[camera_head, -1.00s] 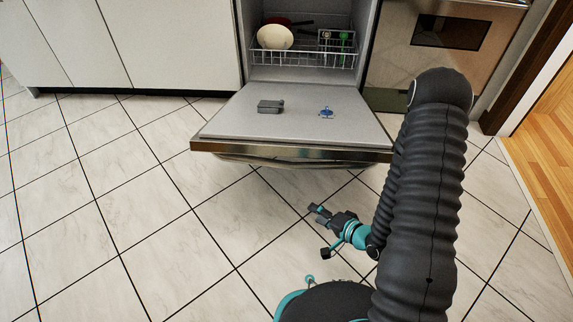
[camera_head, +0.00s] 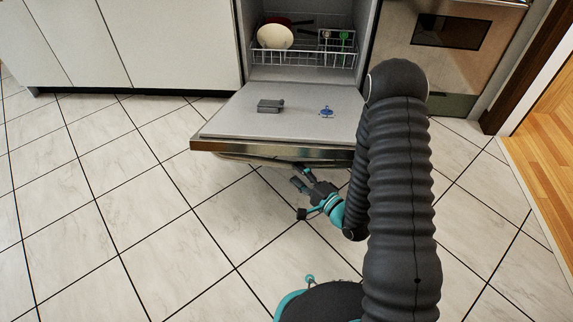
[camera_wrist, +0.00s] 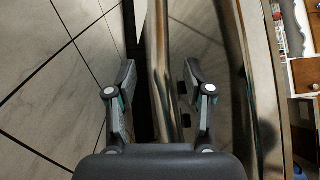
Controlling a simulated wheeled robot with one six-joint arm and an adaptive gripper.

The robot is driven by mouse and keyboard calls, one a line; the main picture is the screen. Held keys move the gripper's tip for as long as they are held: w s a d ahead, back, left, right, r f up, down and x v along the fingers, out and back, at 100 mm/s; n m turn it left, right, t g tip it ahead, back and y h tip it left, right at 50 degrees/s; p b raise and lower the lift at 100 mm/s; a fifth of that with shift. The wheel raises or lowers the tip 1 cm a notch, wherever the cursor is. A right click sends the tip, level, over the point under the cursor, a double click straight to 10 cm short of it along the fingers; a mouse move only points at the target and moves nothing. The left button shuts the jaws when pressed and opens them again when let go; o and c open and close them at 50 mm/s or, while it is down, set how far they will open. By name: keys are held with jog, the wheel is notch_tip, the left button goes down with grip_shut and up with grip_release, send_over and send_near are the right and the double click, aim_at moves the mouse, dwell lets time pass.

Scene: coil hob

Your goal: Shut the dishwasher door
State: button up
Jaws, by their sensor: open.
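The dishwasher door (camera_head: 230,112) hangs folded down, about level, in front of the open dishwasher. Its metal front edge (camera_head: 250,149) faces me, with a bar handle (camera_head: 240,160) below it. My gripper (camera_head: 302,176) is open near the door's front edge, right of its middle. In the wrist view, the handle (camera_wrist: 160,50) runs between the two fingers of my gripper (camera_wrist: 157,84), with a gap on both sides. The door's shiny face (camera_wrist: 205,45) is to the right of the handle. The arm hides the door's right end in the head view.
A dish rack (camera_head: 305,54) with a pale plate (camera_head: 274,36) sits inside the dishwasher. White cabinets (camera_head: 170,45) stand to the left and an oven (camera_head: 430,50) to the right. The tiled floor (camera_head: 110,220) at left is clear.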

aim_at(291, 168)
jog(key=x, duration=0.5)
jog(key=shift+w+a, duration=0.25)
jog(key=shift+w, duration=0.05)
grip_shut()
